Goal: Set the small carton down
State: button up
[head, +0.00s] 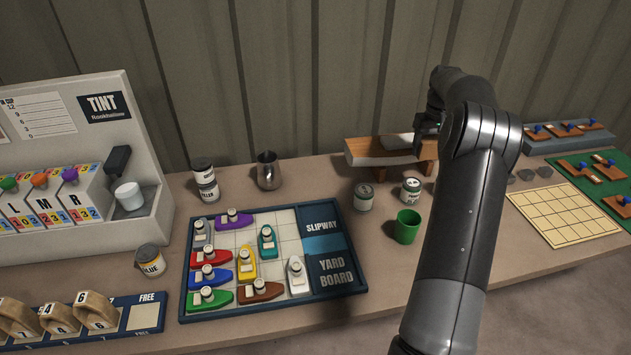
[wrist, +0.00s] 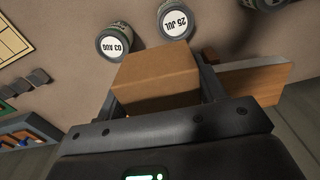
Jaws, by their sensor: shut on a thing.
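The small carton (wrist: 155,72) is a plain brown box in the wrist view. It sits between the two fingers of my gripper (wrist: 160,92), which is shut on it. In the head view my gripper (head: 428,135) is at the wooden bench, largely hidden behind my arm. A brown patch under it there may be the carton, but I cannot tell it surely from the bench. Whether the carton touches anything below is hidden.
The wooden bench (head: 363,152) stands by the back wall; its plank (wrist: 262,82) is beside the carton. Two dated cans (head: 364,197) (head: 411,190) and a green cup (head: 407,227) stand in front. The yard board (head: 345,268) lies left, a gridded mat (head: 563,214) right.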

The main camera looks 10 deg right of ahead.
jog(key=shift+n, duration=0.3)
jog(key=w+a, duration=0.3)
jog(key=a, duration=0.2)
jog(key=w+a, duration=0.3)
jog(key=a, duration=0.3)
jog(key=w+a, duration=0.4)
jog(key=a, duration=0.1)
jog(key=shift+a+f, duration=0.1)
jog(key=shift+a, duration=0.25)
send_over(314, 180)
notch_tip(314, 180, down, 11)
jog(key=shift+r, duration=0.15)
jog(key=shift+f, duration=2.65)
jog(key=shift+f, duration=0.1)
jog(key=o, duration=1)
